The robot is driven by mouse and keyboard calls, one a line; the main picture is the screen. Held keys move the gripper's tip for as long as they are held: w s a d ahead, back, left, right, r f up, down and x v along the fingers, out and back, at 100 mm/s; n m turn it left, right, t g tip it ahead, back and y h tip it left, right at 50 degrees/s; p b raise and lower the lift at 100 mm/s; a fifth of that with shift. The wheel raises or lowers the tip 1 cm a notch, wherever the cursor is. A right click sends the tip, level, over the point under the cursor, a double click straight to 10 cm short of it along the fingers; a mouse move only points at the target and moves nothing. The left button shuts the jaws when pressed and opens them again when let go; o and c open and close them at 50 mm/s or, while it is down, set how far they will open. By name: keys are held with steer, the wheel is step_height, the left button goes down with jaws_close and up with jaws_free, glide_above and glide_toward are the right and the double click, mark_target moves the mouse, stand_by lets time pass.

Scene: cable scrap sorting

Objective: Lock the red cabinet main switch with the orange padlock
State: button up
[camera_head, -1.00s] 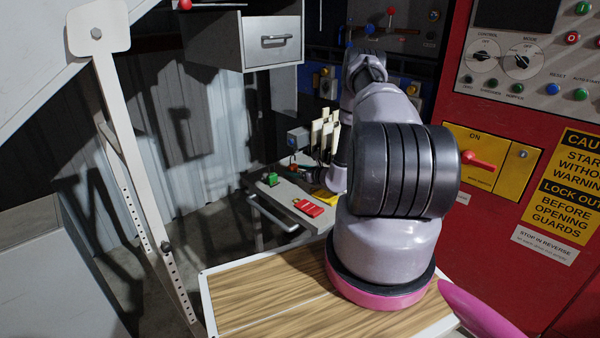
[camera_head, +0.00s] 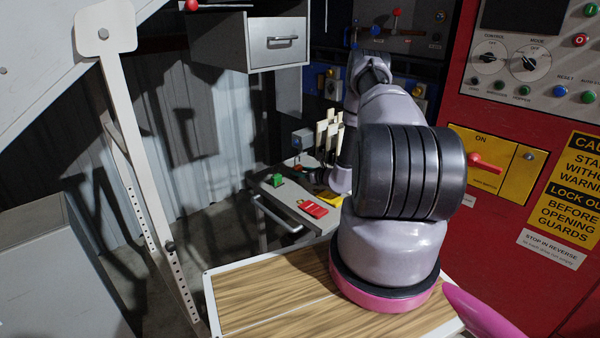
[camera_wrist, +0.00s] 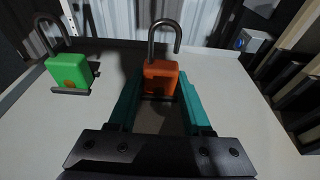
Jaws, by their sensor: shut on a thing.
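The orange padlock (camera_wrist: 160,80) is between the teal fingers of my gripper (camera_wrist: 160,98) in the wrist view, its open shackle pointing up and away. My gripper is shut on its body, over a pale tray-like surface; whether the padlock still touches that surface I cannot tell. In the head view my arm hides the gripper and the orange padlock. The red main switch handle (camera_head: 485,162) sits on a yellow plate (camera_head: 508,178) marked ON, on the red cabinet (camera_head: 462,225) at the right. The handle is tilted slightly from horizontal.
A green padlock (camera_wrist: 70,72) stands left of my gripper; it also shows in the head view (camera_head: 275,180). A red padlock or tag (camera_head: 313,208) lies on the grey cart top (camera_head: 290,205). A grey drawer unit (camera_head: 275,42) hangs above. Dark upright pieces (camera_wrist: 290,85) stand at right.

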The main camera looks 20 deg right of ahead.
steer(key=shift+r, duration=0.15)
steer(key=shift+r, duration=1.1)
steer(key=shift+s+d, duration=0.45)
steer(key=shift+s, duration=0.8)
steer(key=shift+s+d, duration=0.45)
steer(key=shift+s, duration=0.85)
steer(key=shift+s+d, duration=0.45)
steer(key=shift+s, duration=0.8)
